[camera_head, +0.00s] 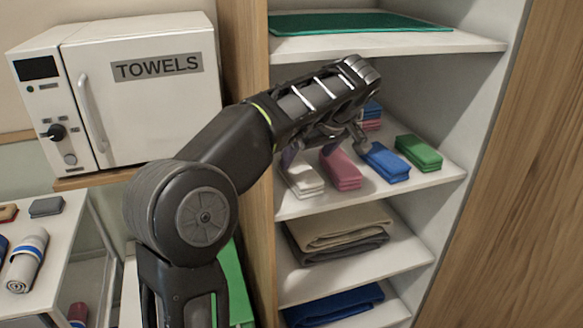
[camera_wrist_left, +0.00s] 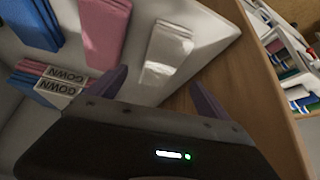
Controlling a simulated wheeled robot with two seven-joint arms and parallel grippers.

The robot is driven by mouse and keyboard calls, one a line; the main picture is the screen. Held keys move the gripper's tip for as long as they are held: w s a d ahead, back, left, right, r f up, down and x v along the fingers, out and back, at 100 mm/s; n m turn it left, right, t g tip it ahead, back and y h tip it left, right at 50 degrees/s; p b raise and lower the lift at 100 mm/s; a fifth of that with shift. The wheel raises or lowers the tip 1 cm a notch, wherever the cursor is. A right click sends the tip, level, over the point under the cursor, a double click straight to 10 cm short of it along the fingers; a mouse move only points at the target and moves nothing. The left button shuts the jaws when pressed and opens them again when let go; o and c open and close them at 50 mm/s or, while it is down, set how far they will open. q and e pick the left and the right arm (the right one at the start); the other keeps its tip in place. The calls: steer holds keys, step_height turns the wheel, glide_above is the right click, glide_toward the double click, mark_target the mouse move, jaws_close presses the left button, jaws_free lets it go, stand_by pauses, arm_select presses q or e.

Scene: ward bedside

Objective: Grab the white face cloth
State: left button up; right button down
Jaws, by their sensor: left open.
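The white face cloth (camera_head: 304,181) lies folded on the middle shelf of the open cabinet, at its left front, partly hidden by my gripper in the head view. In the left wrist view the white cloth (camera_wrist_left: 166,50) lies ahead of the fingers, near the shelf edge. My left gripper (camera_head: 325,143) reaches into the cabinet above that shelf. Its fingers (camera_wrist_left: 158,92) are apart with nothing between them, and the cloth appears just beyond them. My right gripper is not in view.
Pink (camera_head: 340,168), blue (camera_head: 385,162) and green (camera_head: 419,152) folded cloths stand in a row to the right. Packs labelled GOWN (camera_wrist_left: 50,84) are close by. A shelf board (camera_head: 390,45) is above the arm. A towel warmer (camera_head: 130,90) stands left.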

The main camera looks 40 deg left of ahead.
mark_target(300, 168)
arm_select(q)
steer(key=shift+s+d+r, duration=0.15)
steer(key=shift+d+r, duration=0.05)
steer(key=shift+d, duration=0.15)
steer(key=shift+x, duration=1.45)
steer(key=shift+a, duration=0.1)
steer(key=shift+a+f, duration=0.2)
steer(key=shift+f, duration=0.1)
steer(key=p+x, duration=0.1)
steer(key=x, duration=0.2)
steer(key=shift+a+f+p, duration=0.15)
steer(key=shift+f+p, duration=0.05)
steer(key=shift+p, duration=0.15)
steer(key=shift+w+a+f, duration=0.2)
steer(key=shift+w+f, duration=0.1)
steer(key=shift+f, duration=0.1)
steer(key=shift+c, duration=0.4)
